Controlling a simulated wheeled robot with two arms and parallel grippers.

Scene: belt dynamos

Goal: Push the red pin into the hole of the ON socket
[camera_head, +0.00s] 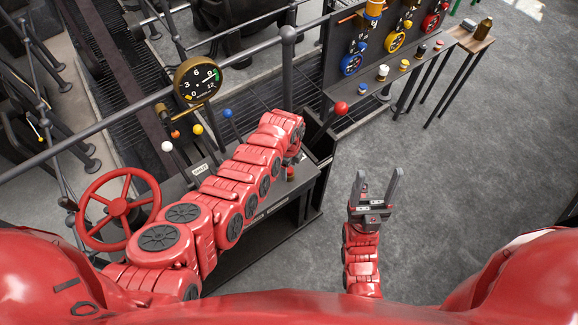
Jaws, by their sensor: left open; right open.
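My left arm reaches over the console, and its wrist hangs above the console's right end. The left gripper (297,157) points down there, mostly hidden under the wrist; its dark parts show, open. A small red piece (291,173) shows just below it on the console; I cannot tell if it is the red pin. The ON socket and its hole cannot be made out. My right gripper (377,186) is open and empty over the grey floor, fingers pointing away from me, right of the console.
The console carries a red handwheel (118,206), a pressure gauge (197,80) and levers with white (167,146), yellow (198,129), blue (227,113) and red (341,108) knobs. A dark panel with coloured wheels (396,42) stands behind right. A small wooden-topped table (470,38) is beside it. The floor at right is clear.

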